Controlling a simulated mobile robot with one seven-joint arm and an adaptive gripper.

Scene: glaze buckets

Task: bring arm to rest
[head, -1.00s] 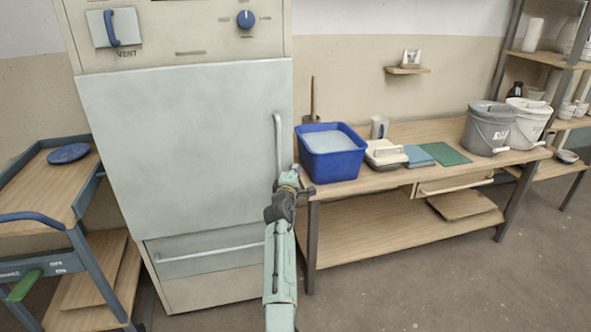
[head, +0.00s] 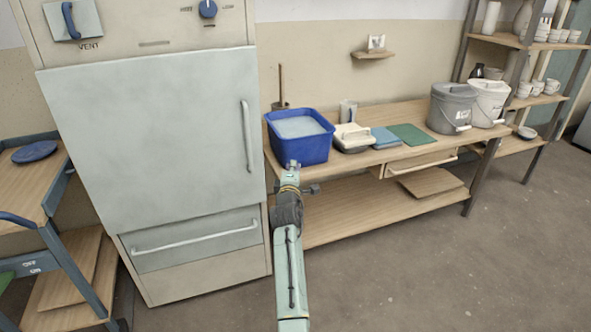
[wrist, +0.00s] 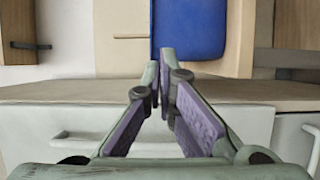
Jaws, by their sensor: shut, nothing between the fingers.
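My arm reaches forward from the bottom of the head view, and my gripper (head: 292,166) is at its far end, in front of the blue tub and the bench's front left corner. In the wrist view my gripper (wrist: 160,75) shows two purple-padded fingers that come together at the tips, with nothing between them. The blue tub (wrist: 190,30) shows just beyond the fingertips there. I cannot tell the exact gap between fingertips and tub.
The blue tub (head: 300,147) stands on the wooden bench (head: 390,165). A kiln-like cabinet (head: 150,130) stands left of my arm, with a blue-framed cart (head: 60,235) beyond. Grey (head: 447,108) and white (head: 488,102) buckets stand at right. The floor (head: 400,280) at lower right is clear.

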